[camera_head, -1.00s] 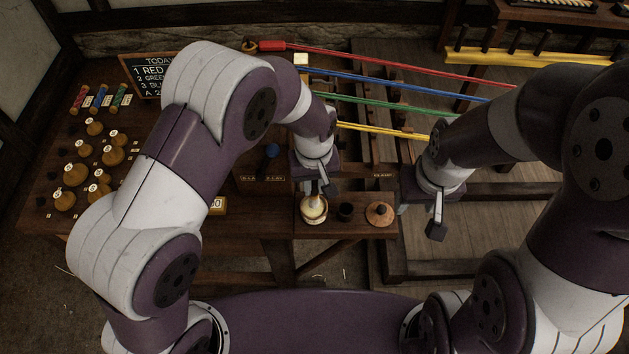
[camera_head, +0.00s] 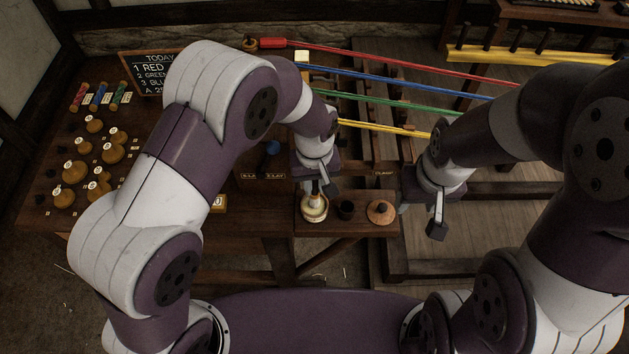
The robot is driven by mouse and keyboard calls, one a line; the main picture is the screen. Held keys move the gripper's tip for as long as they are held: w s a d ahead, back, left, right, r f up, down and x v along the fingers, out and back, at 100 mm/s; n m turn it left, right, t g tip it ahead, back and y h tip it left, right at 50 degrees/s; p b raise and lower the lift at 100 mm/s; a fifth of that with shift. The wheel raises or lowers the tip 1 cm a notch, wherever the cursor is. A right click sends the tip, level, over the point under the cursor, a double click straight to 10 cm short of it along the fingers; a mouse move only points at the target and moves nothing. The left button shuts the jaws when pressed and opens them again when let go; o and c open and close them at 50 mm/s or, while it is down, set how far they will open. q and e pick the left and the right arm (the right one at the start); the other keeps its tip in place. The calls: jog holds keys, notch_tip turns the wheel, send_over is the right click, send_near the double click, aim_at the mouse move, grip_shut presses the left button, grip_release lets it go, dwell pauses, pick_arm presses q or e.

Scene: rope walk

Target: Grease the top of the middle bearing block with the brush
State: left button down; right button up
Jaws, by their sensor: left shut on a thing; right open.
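My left gripper (camera_head: 315,190) is over the small side shelf, shut on the brush (camera_head: 314,200). The brush stands roughly upright, its lower end in or just over a pale round pot (camera_head: 314,213); I cannot tell whether it touches the contents. My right gripper (camera_head: 403,206) is open and empty, at the right of the shelf, and partly hidden by its own wrist. I cannot make out the middle bearing block; my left arm covers part of the bench.
A dark cup (camera_head: 346,210) and a lidded round pot (camera_head: 380,212) stand beside the pale pot. Red (camera_head: 390,63), blue (camera_head: 400,82), green (camera_head: 390,103) and yellow (camera_head: 385,129) strands stretch rightward. Wooden tops (camera_head: 75,172) and a chalkboard (camera_head: 146,72) are at left.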

pick_arm(q)
jog(key=shift+f, duration=0.4)
jog(key=shift+f, duration=0.1)
dwell(1.1)
notch_tip(320, 180, up, 7)
jog(key=p, duration=0.6)
dwell(0.4)
dwell(0.3)
